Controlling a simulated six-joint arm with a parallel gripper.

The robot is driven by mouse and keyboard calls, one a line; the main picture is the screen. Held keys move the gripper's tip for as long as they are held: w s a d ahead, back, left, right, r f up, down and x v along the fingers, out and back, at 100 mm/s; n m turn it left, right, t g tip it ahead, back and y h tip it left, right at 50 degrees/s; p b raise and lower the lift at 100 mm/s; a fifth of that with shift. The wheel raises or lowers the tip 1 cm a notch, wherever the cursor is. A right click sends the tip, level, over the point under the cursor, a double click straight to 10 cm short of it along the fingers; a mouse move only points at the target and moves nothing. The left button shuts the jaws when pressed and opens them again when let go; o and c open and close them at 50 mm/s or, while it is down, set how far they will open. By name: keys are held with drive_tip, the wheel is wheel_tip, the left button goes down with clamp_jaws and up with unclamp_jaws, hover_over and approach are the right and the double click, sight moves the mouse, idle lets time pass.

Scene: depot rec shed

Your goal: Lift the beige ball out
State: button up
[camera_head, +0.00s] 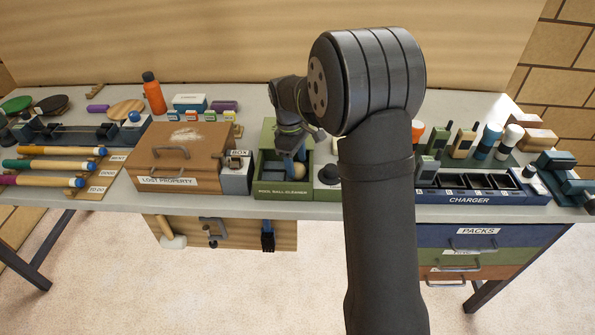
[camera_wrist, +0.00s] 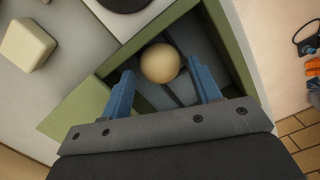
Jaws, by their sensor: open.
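In the wrist view the ball (camera_wrist: 160,63) lies on the dark floor of the green box (camera_wrist: 236,45). My gripper (camera_head: 291,155) reaches down into the box from above. In the wrist view its two blue fingers (camera_wrist: 163,85) are apart, one on each side of the ball's near edge. The ball lies just beyond the fingertips, and I cannot tell whether either finger touches it. Part of the box is hidden behind my arm.
The brown lost property case (camera_head: 180,158) and a grey box with a latch (camera_head: 236,174) stand left of the cleaner. The blue charger (camera_head: 469,197) is at right. An orange bottle (camera_head: 154,94) stands behind. The wrist view shows a pale block (camera_wrist: 27,46) near the box.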

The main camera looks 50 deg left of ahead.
wheel_tip(320, 180, down, 2)
drive_tip(key=shift+w+d, duration=0.1)
drive_tip(key=c, duration=0.8)
